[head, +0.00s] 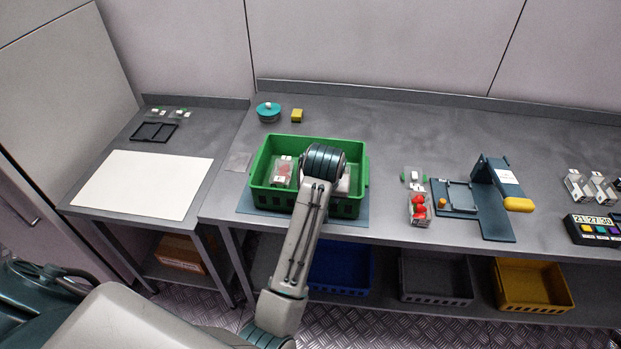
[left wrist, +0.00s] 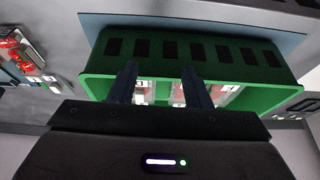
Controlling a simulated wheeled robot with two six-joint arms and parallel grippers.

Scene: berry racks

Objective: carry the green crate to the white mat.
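The green crate (head: 262,170) stands on a blue-grey mat (head: 246,206) on the long grey table and holds clear punnets with red fruit and white labels. The white mat (head: 145,184) lies bare on the smaller table to the left. My left arm reaches over the crate's middle; its wrist hides the gripper and part of the crate in the head view. In the left wrist view my left gripper (left wrist: 158,72) has its fingers apart, over the slotted wall of the crate (left wrist: 185,48). Whether they touch it, I cannot tell. My right gripper is out of view.
A black tray (head: 155,132) and small punnets lie behind the white mat. Right of the crate are a punnet of red fruit (head: 419,208), a dark device (head: 490,200) and a timer box (head: 597,229). A teal round item (head: 268,111) and yellow block (head: 297,115) stand behind the crate.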

